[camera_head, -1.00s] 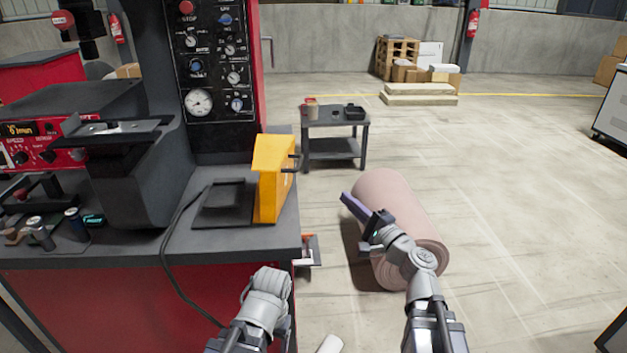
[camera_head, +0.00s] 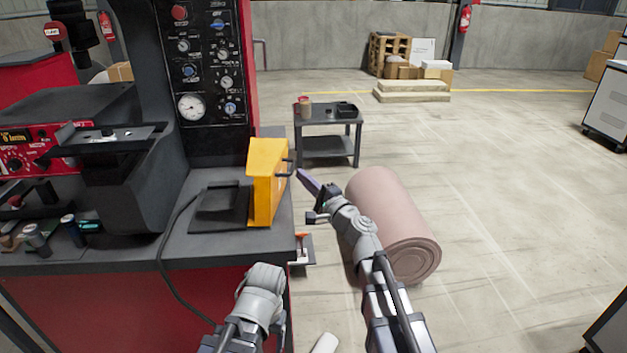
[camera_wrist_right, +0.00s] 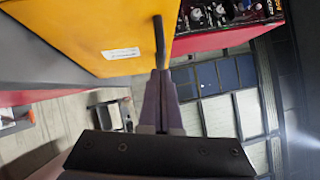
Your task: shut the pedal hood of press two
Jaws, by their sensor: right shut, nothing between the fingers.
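The yellow pedal hood (camera_head: 268,182) stands raised on the press bench, upright beside a dark flat pedal plate (camera_head: 221,206). A dark handle (camera_head: 289,167) sticks out from its right side. My right gripper (camera_head: 304,177) is just right of the hood, close to the handle, its fingers together and empty. In the right wrist view the hood (camera_wrist_right: 95,35) fills the upper left, and the handle (camera_wrist_right: 159,42) hangs just beyond the closed fingertips (camera_wrist_right: 160,76); I cannot tell whether they touch. The left arm shows low in the head view, but its fingers are hidden.
The press panel (camera_head: 209,65) with gauge and knobs rises behind the bench (camera_head: 225,245). A black cable runs down the bench front. A pink roll (camera_head: 392,225) lies on the floor to the right. A small grey table (camera_head: 329,133) stands farther back. Open floor lies beyond.

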